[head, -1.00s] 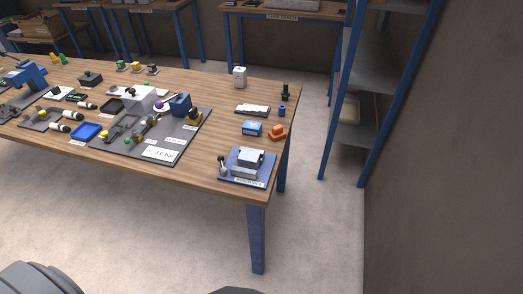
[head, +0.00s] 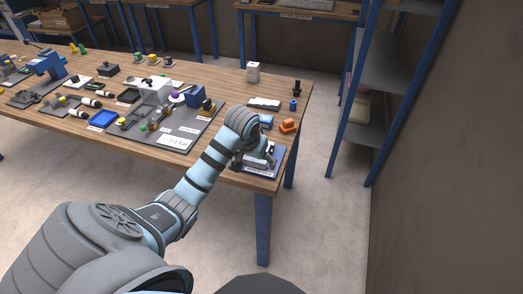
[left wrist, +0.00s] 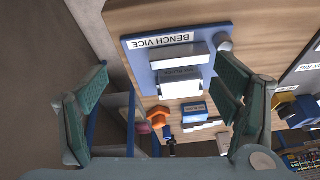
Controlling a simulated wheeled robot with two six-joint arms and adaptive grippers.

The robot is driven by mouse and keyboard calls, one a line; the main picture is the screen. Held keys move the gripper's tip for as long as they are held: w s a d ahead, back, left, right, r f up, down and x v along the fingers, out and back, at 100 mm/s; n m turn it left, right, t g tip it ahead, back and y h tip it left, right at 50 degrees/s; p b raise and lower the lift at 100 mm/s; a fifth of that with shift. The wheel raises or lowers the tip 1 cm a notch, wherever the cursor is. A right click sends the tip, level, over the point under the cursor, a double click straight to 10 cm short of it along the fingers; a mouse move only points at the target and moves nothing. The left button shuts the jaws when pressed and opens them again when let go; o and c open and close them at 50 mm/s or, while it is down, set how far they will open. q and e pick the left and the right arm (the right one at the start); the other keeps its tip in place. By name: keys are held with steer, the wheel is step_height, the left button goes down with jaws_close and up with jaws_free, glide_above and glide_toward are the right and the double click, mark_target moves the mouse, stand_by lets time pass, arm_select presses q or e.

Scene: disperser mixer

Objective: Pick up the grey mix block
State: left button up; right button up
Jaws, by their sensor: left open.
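The vice stands on a blue base plate (left wrist: 137,62) labelled BENCH VICE. In the head view the base plate (head: 272,174) lies at the table's front right corner, partly covered by my left arm. My left gripper (left wrist: 165,75) is open and empty, its fingers on either side of the vice in the picture. In the head view the gripper (head: 250,158) is over the vice, mostly hidden. My right gripper is not in view.
An orange object (head: 288,125) and a blue box (head: 265,121) stand just behind the vice. A dark mat (head: 178,138) with several parts lies to its left. The wooden table (head: 228,82) ends close to the vice, and blue shelving (head: 350,100) stands to the right.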

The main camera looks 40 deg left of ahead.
arm_select(q)
steer(key=w+a+r+n, duration=0.2)
steer(key=w+a+r, duration=0.2)
steer(key=r, duration=0.3)
steer(key=shift+m, duration=0.3)
steer(key=b+x, duration=0.2)
steer(key=x, duration=1.2)
steer(key=shift+w+b, duration=0.15)
steer(key=shift+b, duration=0.15)
steer(key=c, duration=1.3)
steer(key=shift+c, duration=1.4)
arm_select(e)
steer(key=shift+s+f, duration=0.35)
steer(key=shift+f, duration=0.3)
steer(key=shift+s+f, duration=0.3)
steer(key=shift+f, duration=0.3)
arm_select(q)
steer(key=shift+r, duration=0.15)
